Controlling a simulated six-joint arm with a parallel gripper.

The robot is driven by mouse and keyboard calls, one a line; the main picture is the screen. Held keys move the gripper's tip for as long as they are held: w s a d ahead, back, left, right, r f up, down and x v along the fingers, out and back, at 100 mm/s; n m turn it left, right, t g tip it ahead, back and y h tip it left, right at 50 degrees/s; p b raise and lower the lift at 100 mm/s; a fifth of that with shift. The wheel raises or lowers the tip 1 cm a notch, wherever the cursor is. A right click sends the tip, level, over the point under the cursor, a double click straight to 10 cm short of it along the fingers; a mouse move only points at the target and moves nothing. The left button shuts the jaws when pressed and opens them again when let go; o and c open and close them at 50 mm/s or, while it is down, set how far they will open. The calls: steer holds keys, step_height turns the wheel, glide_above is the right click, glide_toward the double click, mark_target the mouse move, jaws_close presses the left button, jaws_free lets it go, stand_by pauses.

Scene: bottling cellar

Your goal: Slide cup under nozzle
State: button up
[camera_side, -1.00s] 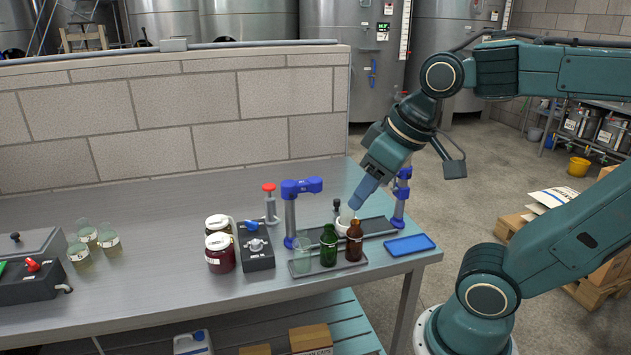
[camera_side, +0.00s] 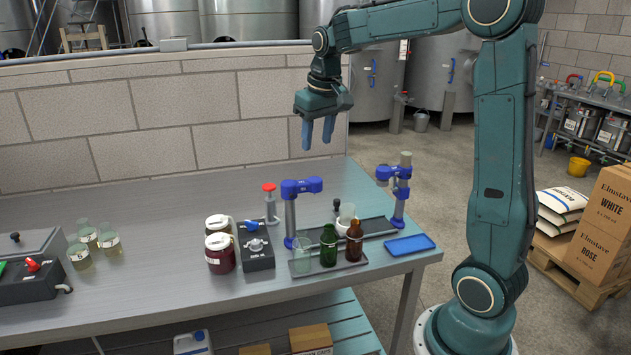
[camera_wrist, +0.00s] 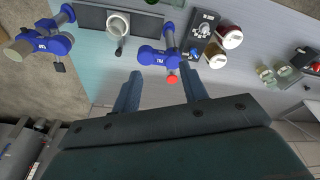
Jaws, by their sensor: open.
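A whitish cup (camera_side: 346,214) stands on a dark strip tray (camera_side: 374,227) between two blue-headed nozzle stands; its lower part is hidden behind the brown bottle. It is not below either nozzle head. The left nozzle (camera_side: 302,187) and right nozzle (camera_side: 391,173) stand on either side. In the wrist view the cup (camera_wrist: 118,24) shows from above at the top, with a black knob (camera_wrist: 118,48) beside it. My gripper (camera_side: 318,135) is open and empty, pointing down, high above the back of the bench and clear of everything. Its two fingers (camera_wrist: 160,80) stand apart in the wrist view.
Green bottle (camera_side: 328,245), brown bottle (camera_side: 354,241) and a clear glass stand on a front tray, close before the cup. A blue mat (camera_side: 409,245) lies at right. Jars (camera_side: 220,252) and a black valve box (camera_side: 256,246) stand at left. The bench's back middle is clear.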

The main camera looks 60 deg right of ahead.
steer(key=w+d+f+m+g, duration=0.1)
steer(key=w+d+f, duration=0.15)
steer(key=d, duration=0.25)
steer(key=w+d+f+m, duration=0.1)
steer(key=w+d+f, duration=0.1)
steer(key=d+f, duration=0.3)
steer(key=m+g, duration=0.1)
glide_above(336, 200)
step_height(336, 200, down, 6)
steer(key=shift+w+y, duration=0.1)
steer(key=shift+y, duration=0.3)
steer(key=shift+f, duration=0.1)
steer(key=shift+d+f, duration=0.1)
steer(key=shift+f, duration=6.7)
jaws_close()
